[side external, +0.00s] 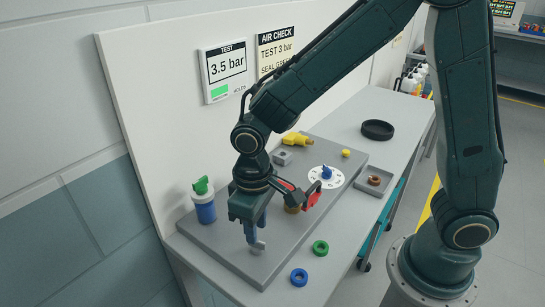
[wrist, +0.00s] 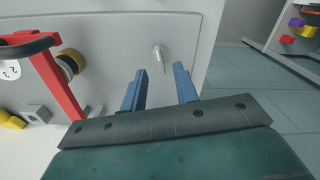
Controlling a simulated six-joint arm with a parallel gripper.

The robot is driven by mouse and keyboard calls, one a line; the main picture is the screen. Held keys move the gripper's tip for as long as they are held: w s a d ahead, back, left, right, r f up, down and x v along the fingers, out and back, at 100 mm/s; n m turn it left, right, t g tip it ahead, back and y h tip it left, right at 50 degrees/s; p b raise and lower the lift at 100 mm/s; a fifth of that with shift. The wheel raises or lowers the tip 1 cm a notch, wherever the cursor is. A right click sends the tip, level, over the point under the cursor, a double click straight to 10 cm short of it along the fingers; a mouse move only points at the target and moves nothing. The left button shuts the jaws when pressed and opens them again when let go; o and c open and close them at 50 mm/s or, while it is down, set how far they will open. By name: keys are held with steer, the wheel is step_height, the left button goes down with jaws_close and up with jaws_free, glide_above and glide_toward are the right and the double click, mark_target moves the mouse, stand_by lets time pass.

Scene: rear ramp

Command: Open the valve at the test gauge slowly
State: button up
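A small silver-grey lever (side external: 258,247), which looks like the valve handle, stands at the near left of the grey plate (side external: 222,240). It also shows in the wrist view (wrist: 160,58), just beyond and between my fingertips. My gripper (side external: 255,232) points down above the lever. Its two blue fingers (wrist: 160,75) are apart with nothing between them; I cannot tell whether they touch the lever. A brass knob (side external: 292,208) is partly hidden behind my wrist.
A red bar (side external: 313,195) is close beside my wrist. A blue cylinder with a green top (side external: 205,208) stands left of my gripper. A white dial with a blue knob (side external: 326,174) is to the right. Green (side external: 320,247) and blue (side external: 299,277) rings lie on the front bench.

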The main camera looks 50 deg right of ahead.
step_height(320, 180, up, 10)
stand_by(0.5)
steer(key=shift+r, duration=0.1)
steer(key=s+d+r+m+t, duration=0.1)
steer(key=s+d+r+t, duration=0.1)
steer(key=s+d, duration=0.5)
steer(key=s+d+r+m+t, duration=0.1)
steer(key=s+d+r+t, duration=0.2)
steer(key=s+d+r, duration=0.2)
steer(key=s+d, duration=0.2)
steer(key=d, duration=0.1)
steer(key=shift+m+t, duration=0.3)
steer(key=shift+m, duration=0.1)
